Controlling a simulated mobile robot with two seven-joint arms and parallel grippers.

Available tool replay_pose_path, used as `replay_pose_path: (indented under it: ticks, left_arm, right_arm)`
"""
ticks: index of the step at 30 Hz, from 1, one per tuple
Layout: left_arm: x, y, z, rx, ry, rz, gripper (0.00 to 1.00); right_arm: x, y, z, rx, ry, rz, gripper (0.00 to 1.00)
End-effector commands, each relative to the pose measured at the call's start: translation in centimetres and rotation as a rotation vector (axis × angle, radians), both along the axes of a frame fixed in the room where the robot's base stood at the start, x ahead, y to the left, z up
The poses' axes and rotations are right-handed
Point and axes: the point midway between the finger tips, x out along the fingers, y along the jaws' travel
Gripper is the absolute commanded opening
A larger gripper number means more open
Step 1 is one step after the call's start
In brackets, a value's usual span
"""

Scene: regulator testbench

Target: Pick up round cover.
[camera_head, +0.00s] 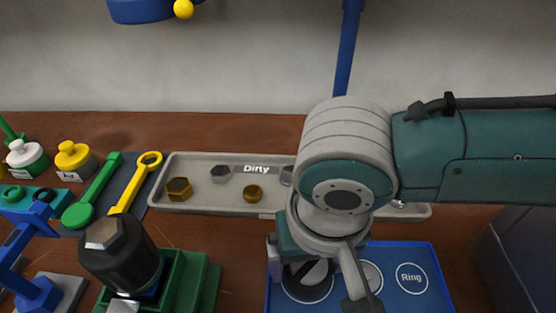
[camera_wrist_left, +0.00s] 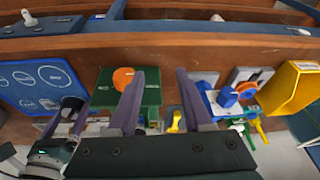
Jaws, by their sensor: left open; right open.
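My right gripper (camera_head: 314,278) points down over the left part of the blue tray (camera_head: 432,262), with its fingers apart. A grey and dark rounded piece (camera_head: 317,272) shows between them, above a printed circle. It may be the round cover; the arm hides much of it, and I cannot tell whether the fingers touch it. The tray also shows in the left wrist view (camera_wrist_left: 30,82). My left gripper (camera_wrist_left: 160,88) is open and empty there, above the bench near a green block with an orange round top (camera_wrist_left: 123,78). The left gripper is not visible in the head view.
A grey "Dirty" tray (camera_head: 185,207) holding several nuts lies behind the blue tray. A black hex-topped cylinder (camera_head: 122,258) stands in a green fixture (camera_head: 197,282). Wrenches (camera_head: 95,195) and small bottles (camera_head: 75,160) are at the left. A yellow bin (camera_wrist_left: 291,88) stands right in the left wrist view.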

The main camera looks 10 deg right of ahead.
Motion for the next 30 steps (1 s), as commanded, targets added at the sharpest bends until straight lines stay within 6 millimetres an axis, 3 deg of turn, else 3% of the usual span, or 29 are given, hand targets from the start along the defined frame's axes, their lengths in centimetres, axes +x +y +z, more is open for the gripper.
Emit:
replay_pose_path:
  ticks: [2, 18, 26, 30]
  left_arm:
    - [0.0, -0.1, 0.0, -0.004, 0.001, 0.002, 0.5]
    - [0.0, -0.2, 0.0, -0.008, 0.002, 0.004, 0.5]
    - [-0.1, -0.1, 0.1, -0.003, 0.003, 0.001, 0.5]
    - [-0.1, 0.0, 0.4, 0.001, 0.002, -0.002, 0.5]
  right_arm:
    - [0.0, 0.0, 0.0, 0.0, 0.0, 0.0, 0.83]
    - [0.0, 0.0, 0.1, 0.0, -0.001, 0.0, 0.24]
    - [0.0, 0.0, 0.3, 0.0, -0.001, -0.001, 0.24]
    - [0.1, 0.0, 1.5, 0.002, -0.001, -0.001, 0.24]
